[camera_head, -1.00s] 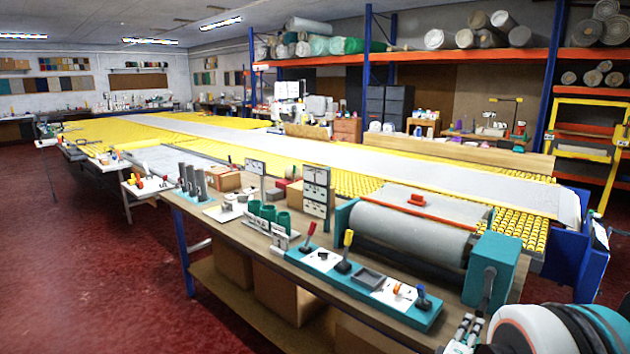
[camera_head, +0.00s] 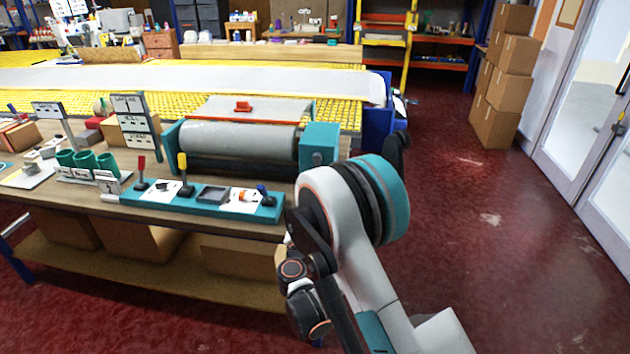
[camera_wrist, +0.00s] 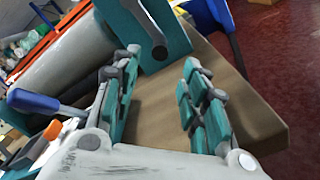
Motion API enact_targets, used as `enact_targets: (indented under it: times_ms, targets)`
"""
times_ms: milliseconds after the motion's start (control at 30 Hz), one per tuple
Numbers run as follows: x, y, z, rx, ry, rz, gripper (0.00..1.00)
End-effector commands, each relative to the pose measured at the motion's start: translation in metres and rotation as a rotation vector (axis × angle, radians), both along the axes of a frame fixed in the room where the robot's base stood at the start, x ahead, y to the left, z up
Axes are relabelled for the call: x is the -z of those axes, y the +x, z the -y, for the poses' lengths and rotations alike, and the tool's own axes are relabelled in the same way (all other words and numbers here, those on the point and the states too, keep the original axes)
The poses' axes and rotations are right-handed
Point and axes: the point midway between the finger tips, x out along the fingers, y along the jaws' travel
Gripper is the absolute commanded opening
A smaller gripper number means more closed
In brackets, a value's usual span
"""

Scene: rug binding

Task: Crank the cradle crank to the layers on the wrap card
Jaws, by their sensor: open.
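The cradle roller (camera_head: 238,139) is a grey cylinder on the bench, with a teal end box (camera_head: 318,146) at its right. The wrist view shows a grey crank (camera_wrist: 146,24) on the face of the teal box (camera_wrist: 160,50). My gripper (camera_wrist: 160,62) is open and empty, its teal-padded fingers apart over the bench edge and below the crank, not touching it. In the head view my arm hides the gripper. A board with dark printed lines (camera_head: 136,120) stands left of the roller, perhaps the wrap card; its text is too small to read.
A teal control strip (camera_head: 215,200) with red, yellow and blue handles lies in front of the roller. The blue handle (camera_wrist: 36,102) is close to my left finger. Green cups (camera_head: 86,162) stand further left. Red floor is free at right, before stacked boxes (camera_head: 496,95).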

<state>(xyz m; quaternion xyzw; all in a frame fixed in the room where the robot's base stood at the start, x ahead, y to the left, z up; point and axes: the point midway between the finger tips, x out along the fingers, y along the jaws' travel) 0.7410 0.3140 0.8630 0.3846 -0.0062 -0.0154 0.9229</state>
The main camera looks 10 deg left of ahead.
Motion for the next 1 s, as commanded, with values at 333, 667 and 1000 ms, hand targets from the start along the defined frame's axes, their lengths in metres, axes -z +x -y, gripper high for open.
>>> enact_targets:
  times_ms: [333, 667, 1000]
  targets:
    - [-0.002, 0.000, 0.000, 0.001, -0.601, -0.020, 0.40]
    - [0.001, 0.021, 0.001, 0.002, -0.677, -0.023, 0.40]
    - [0.001, 0.087, 0.004, 0.002, -0.675, -0.023, 0.40]
